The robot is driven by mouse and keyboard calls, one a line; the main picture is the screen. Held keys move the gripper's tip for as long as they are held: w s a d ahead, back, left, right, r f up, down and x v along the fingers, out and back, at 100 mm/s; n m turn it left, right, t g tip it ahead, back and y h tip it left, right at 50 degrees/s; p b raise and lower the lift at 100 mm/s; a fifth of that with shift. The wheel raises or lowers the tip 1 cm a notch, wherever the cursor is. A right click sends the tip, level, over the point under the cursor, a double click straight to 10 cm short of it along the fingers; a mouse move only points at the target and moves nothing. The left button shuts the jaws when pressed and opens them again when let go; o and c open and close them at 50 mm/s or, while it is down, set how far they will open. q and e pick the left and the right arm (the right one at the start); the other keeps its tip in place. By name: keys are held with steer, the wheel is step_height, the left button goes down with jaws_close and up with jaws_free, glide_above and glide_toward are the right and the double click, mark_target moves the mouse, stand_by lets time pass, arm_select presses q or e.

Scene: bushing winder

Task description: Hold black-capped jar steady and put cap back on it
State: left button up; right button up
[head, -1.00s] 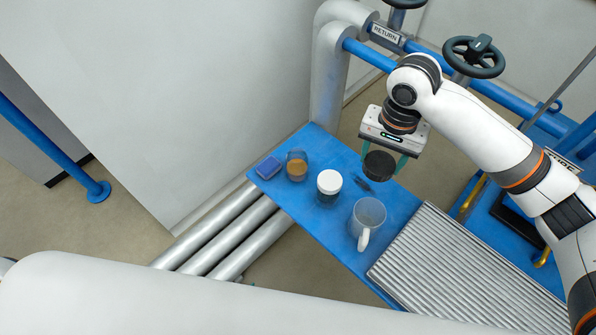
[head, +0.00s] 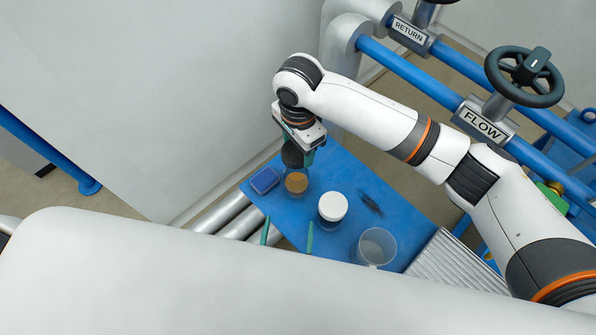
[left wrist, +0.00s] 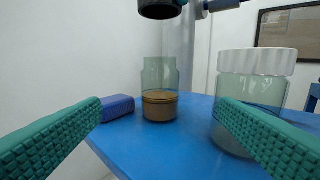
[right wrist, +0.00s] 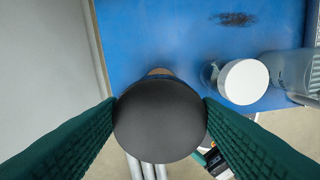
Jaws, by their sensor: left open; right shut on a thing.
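The open jar (head: 297,183) is clear glass with brown contents low inside. It stands upright and uncapped on the blue table, as the left wrist view (left wrist: 160,78) shows. My right gripper (head: 299,151) is shut on the black cap (head: 292,155). In the left wrist view the cap (left wrist: 160,9) hangs above the jar's mouth with a clear gap. In the right wrist view the cap (right wrist: 160,120) hides most of the jar. My left gripper (head: 287,236) is open and empty at the table's near edge, its fingers (left wrist: 160,108) pointing toward the jar, not touching it.
A white-capped jar (head: 332,207) stands right of the open jar, close to my left gripper's right finger. A blue box (head: 265,181) lies left of the open jar. A clear mug (head: 377,246) stands farther right. A dark smudge (head: 371,204) marks the blue table (head: 348,172).

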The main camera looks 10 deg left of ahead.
arm_select(q)
steer(key=shift+s, duration=0.2)
arm_select(e)
steer(key=shift+s, duration=0.2)
arm_select(q)
steer(key=shift+w, duration=0.3)
arm_select(e)
steer(key=shift+w, duration=0.15)
arm_select(q)
steer(key=w, duration=0.7)
steer(key=w+a, duration=0.1)
steer(key=w, duration=0.3)
steer(key=shift+w, duration=0.35)
steer(key=shift+c, duration=0.2)
steer(key=c, duration=1.4)
steer(key=shift+c, duration=0.2)
arm_select(e)
glide_above(298, 170)
steer(key=shift+f, duration=2.5)
steer(key=shift+f, duration=0.9)
steer(key=shift+f, duration=0.5)
